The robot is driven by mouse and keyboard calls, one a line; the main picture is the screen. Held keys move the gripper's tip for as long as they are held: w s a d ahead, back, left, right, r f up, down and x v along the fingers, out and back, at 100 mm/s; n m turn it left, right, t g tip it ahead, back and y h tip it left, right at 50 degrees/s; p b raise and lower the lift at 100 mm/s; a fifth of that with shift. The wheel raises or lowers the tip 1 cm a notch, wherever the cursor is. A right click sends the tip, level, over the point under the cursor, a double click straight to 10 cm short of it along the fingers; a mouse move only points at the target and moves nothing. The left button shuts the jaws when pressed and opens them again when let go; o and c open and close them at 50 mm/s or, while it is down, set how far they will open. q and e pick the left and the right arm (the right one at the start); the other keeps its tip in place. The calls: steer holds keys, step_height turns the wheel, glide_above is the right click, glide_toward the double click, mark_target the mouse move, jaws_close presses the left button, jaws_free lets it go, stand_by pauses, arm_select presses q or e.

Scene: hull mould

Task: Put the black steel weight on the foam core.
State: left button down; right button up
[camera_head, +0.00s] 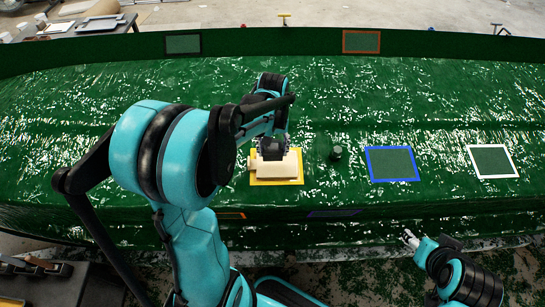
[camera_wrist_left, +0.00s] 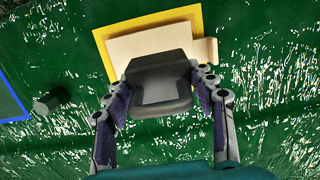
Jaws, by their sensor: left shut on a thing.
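The foam core is a cream block (camera_head: 279,168) inside a yellow frame (camera_head: 276,183) on the green mould. My left gripper (camera_head: 271,143) is shut on the black steel weight (camera_head: 272,152), a dark block between the fingers in the left wrist view (camera_wrist_left: 160,82). The weight is over the foam core and hides part of it. I cannot tell whether the two touch. My right gripper (camera_head: 410,239) is low at the right, away from the core; its opening is unclear.
Further right are a blue frame (camera_head: 391,164) and a white frame (camera_head: 490,161), both empty. An orange frame (camera_head: 361,41) is on the far wall.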

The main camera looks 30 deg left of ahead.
mark_target(272, 156)
arm_select(q)
steer(key=shift+w+a+f, duration=0.25)
steer(key=shift+w+f, duration=0.05)
steer(key=shift+f+b, duration=0.85)
steer(key=shift+f, duration=1.1)
steer(key=shift+r, duration=0.1)
steer(key=shift+s, duration=0.1)
steer(key=shift+f, duration=0.35)
steer(key=c, duration=0.6)
jaws_free()
steer(key=shift+o, duration=0.2)
steer(key=shift+r, duration=0.1)
